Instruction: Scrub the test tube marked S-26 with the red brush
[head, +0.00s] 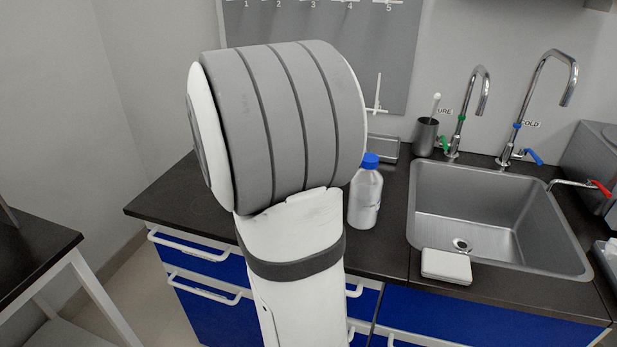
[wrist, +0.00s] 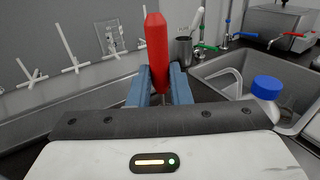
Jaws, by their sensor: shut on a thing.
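My gripper (wrist: 161,85) has blue fingers and is shut on the red brush (wrist: 156,45) in the wrist view. The red handle stands nearly upright between the fingers, and its lower part is mostly hidden by them. In the head view my arm hides the gripper and the brush. I cannot make out a test tube marked S-26 in either view.
A blue-capped bottle (head: 365,193) stands on the dark counter, left of the steel sink (head: 420,205). Behind are a dark cup (head: 425,137) holding a white-handled item and two taps. A grey pegboard (head: 395,60) with numbered pegs is on the wall. A white box (head: 446,266) lies at the sink's front.

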